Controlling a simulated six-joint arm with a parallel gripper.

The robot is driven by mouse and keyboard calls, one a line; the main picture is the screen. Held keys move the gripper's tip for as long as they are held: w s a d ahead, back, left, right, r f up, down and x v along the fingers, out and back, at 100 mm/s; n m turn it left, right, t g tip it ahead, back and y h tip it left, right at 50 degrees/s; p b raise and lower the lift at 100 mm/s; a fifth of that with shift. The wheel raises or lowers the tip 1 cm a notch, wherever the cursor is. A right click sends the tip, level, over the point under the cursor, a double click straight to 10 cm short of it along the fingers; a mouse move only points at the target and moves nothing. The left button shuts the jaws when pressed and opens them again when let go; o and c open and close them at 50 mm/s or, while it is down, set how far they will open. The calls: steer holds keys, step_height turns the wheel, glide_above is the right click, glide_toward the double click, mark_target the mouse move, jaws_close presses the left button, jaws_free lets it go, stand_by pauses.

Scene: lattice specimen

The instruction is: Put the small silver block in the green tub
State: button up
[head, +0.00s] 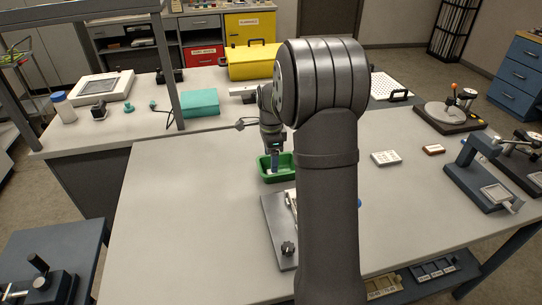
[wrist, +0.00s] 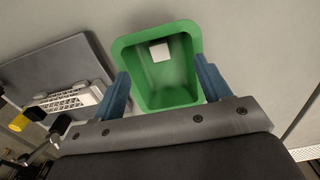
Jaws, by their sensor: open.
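The green tub (head: 276,179) stands near the middle of the table in the head view and also shows in the wrist view (wrist: 131,55). A small pale silver block (wrist: 160,52) lies inside the tub, near its far end in the wrist view. My gripper (wrist: 162,68) is open above the tub, with one blue finger to each side of it and nothing between them. In the head view my gripper (head: 274,161) is over the tub, and my arm hides part of the area to its right.
A grey plate fixture (head: 276,232) with a dark knob stands just in front of the tub. A light perforated piece (wrist: 68,101) lies on it. A pale block with holes (head: 386,158) and a small brown block (head: 433,149) lie to the right. The table's left side is clear.

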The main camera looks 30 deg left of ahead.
steer(key=shift+r, duration=2.5)
steer(key=shift+r, duration=0.1)
step_height(320, 180, up, 17)
steer(key=shift+r, duration=0.1)
step_height(320, 180, down, 18)
steer(key=shift+f, duration=0.2)
steer(key=shift+r, duration=0.1)
